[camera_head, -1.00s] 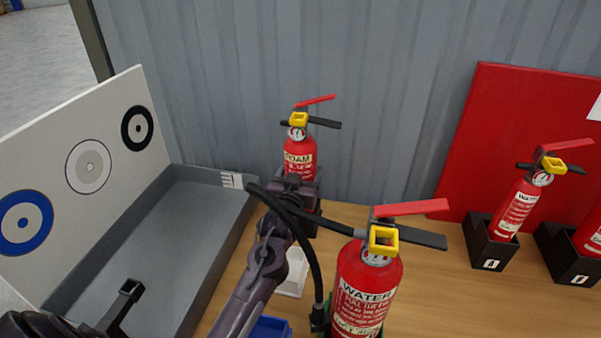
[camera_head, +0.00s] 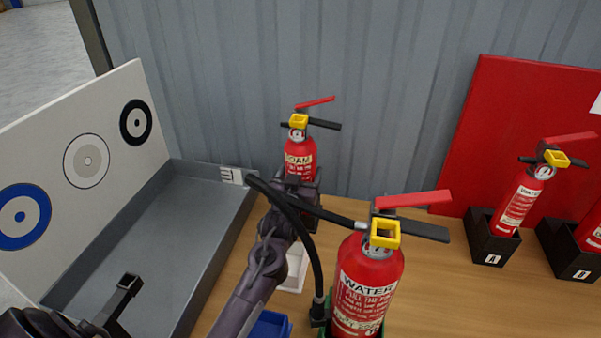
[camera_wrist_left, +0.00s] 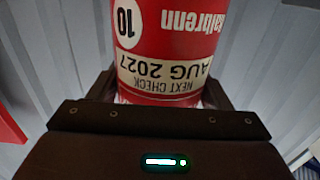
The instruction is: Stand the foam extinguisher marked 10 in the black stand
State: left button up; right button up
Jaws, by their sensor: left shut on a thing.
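The foam extinguisher (camera_head: 299,160) is red with a yellow collar and a red lever, and stands upright near the back wall in the head view. In the left wrist view its body (camera_wrist_left: 165,45) fills the top, upside down, with a round label reading 10. My left gripper (camera_head: 300,188) is shut on its lower body. A dark block (camera_head: 312,218) shows just under the gripper. I cannot tell whether it is the black stand or part of the gripper, and the extinguisher's base is hidden. My right gripper is not in view.
A water extinguisher (camera_head: 365,290) stands close in front, right of my arm. A white stand (camera_head: 295,272) and a blue one (camera_head: 270,325) are beside the arm. Black boxes marked A (camera_head: 490,248) and D (camera_head: 570,262) hold extinguishers at right. A grey tray (camera_head: 190,215) is left.

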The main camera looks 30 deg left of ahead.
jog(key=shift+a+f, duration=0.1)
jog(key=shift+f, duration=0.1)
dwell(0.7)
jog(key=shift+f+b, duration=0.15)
jog(key=shift+b, duration=0.25)
dwell(0.4)
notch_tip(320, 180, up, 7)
jog(key=p, duration=0.7)
dwell(1.1)
